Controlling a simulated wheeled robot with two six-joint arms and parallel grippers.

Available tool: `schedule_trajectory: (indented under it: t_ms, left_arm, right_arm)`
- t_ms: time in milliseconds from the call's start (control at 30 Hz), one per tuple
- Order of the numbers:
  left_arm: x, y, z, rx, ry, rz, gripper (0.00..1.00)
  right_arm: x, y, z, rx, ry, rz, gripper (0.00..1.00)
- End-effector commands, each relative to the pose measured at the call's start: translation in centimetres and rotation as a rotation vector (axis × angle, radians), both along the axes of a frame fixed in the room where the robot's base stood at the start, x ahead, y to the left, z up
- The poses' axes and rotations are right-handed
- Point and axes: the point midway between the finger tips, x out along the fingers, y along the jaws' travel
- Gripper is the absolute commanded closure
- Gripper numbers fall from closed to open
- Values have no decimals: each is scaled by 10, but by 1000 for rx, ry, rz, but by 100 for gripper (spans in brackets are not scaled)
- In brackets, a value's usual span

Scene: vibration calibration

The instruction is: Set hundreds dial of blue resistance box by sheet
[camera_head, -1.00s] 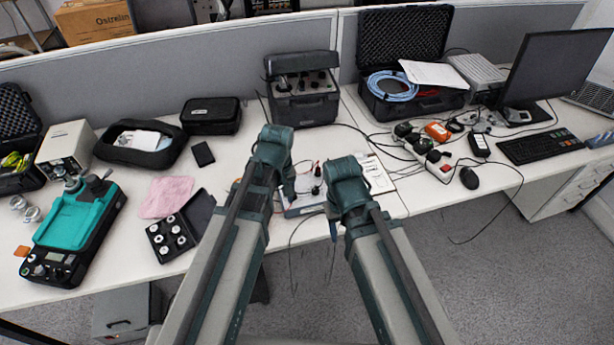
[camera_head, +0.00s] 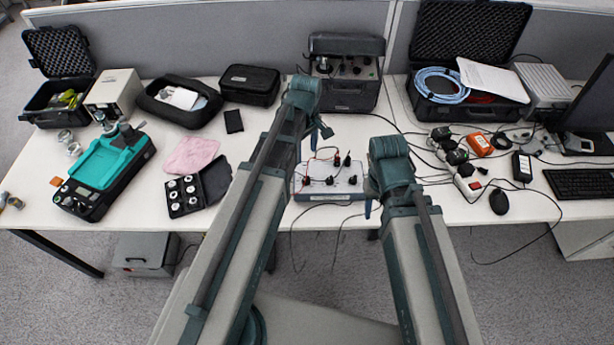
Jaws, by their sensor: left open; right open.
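The blue resistance box (camera_head: 344,190) sits near the front edge of the table, between my two arms, with several black knobs and thin leads on its pale top. I cannot make out the dial markings. My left gripper (camera_head: 320,131) is above and behind the box's left part, apart from it, open and largely hidden by its arm. My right gripper (camera_head: 370,207) is at the box's right side, open and mostly hidden behind its wrist; I cannot tell whether it touches anything. The sheet beside the box is not clearly visible.
A dark instrument case (camera_head: 347,95) stands behind the box. A weight set (camera_head: 184,195), pink cloth (camera_head: 191,155) and teal device (camera_head: 108,165) lie left.

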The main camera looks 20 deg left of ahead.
Motion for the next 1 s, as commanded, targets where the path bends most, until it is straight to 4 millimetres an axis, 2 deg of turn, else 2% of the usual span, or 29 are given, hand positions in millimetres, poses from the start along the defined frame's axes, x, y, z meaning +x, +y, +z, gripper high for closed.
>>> schedule_trajectory:
  t_ms: [800, 1000]
  left_arm:
    - [0, 0, -114, 0, 0, -2, 35]
    - [0, 0, -130, 0, 0, -2, 35]
  right_arm:
    - [0, 0, -114, 0, 0, 0, 50]
    - [0, 0, -130, 0, 0, 0, 50]
